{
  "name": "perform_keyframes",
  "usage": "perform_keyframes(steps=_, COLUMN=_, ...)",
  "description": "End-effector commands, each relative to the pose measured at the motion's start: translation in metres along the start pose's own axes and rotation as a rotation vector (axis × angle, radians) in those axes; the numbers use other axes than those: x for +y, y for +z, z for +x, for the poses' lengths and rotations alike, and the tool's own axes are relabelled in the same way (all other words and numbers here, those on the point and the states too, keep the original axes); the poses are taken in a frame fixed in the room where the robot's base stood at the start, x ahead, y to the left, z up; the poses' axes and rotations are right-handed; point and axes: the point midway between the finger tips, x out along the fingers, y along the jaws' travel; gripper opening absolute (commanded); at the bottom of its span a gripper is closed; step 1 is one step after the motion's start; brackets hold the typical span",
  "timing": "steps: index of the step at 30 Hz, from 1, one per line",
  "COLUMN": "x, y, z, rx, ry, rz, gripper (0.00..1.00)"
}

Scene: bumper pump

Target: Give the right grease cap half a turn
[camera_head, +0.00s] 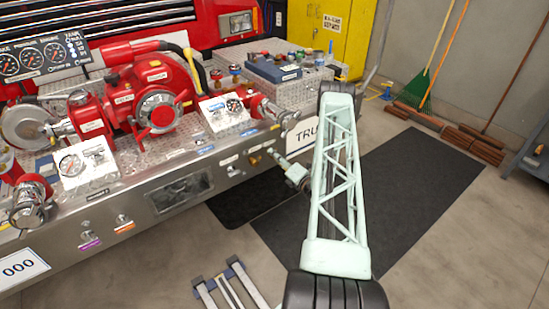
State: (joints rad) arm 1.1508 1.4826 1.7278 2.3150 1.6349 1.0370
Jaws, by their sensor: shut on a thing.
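My gripper (273,154) reaches from the right to the front face of the steel bumper (180,160), below the raised pale green arm. Its fingers are shut at a small fitting on the bumper face, at the place of the right grease cap. The cap itself is mostly hidden by the fingers and too small to make out. A small brass fitting (254,161) sticks out of the bumper just left of my fingertips. I cannot read its label or tell how far any cap is turned.
A red pump (150,95) with gauges stands on the bumper deck. Two small fittings with purple (90,243) and orange (125,228) labels sit lower left. Dark mats (375,190) cover the floor. A grey metal frame (232,285) stands below. A yellow cabinet (335,30) is behind.

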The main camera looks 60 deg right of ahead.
Motion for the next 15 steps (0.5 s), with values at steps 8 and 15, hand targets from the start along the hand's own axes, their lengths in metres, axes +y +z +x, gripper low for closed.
perform_keyframes(steps=8, x=-0.0013, y=-0.0011, z=-0.0002, rx=-0.003, ry=-0.001, rz=0.220, gripper=0.13)
perform_keyframes(steps=15, x=-0.0016, y=-0.0014, z=-0.0003, rx=-0.006, ry=-0.002, rz=0.411, gripper=0.13)
